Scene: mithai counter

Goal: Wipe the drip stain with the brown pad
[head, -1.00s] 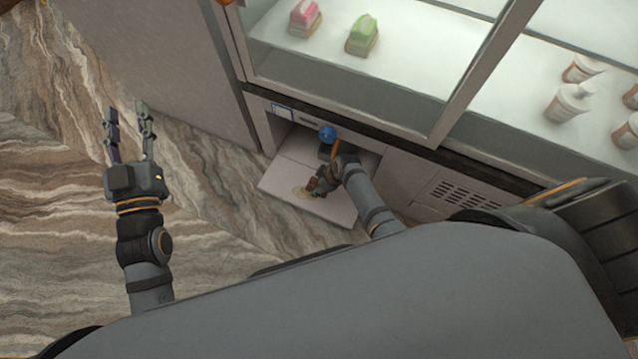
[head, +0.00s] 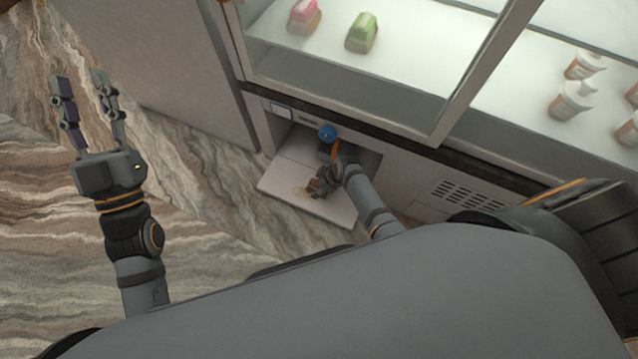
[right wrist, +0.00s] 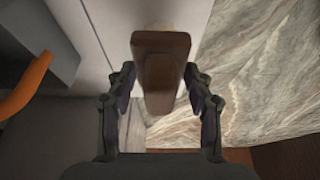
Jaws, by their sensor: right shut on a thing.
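The brown pad (right wrist: 160,75) is held between the two fingers of my right gripper (right wrist: 161,88) in the right wrist view. In the head view my right gripper (head: 322,181) is low over the pale open flap (head: 335,209), and the pad there is small and partly hidden. The drip stain (head: 301,191) is a yellowish patch on the flap, just left of the pad. A sliver of it seems to show beyond the pad in the right wrist view. I cannot tell if the pad touches the flap. My left gripper (head: 84,92) is open and empty over the floor.
A recess in the counter front opens behind the flap, with a blue round thing (head: 327,132) at its mouth. The glass case above holds a pink sweet (head: 304,17), a green sweet (head: 362,34) and several cups (head: 571,101). The marble-patterned floor (head: 50,220) on the left is clear.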

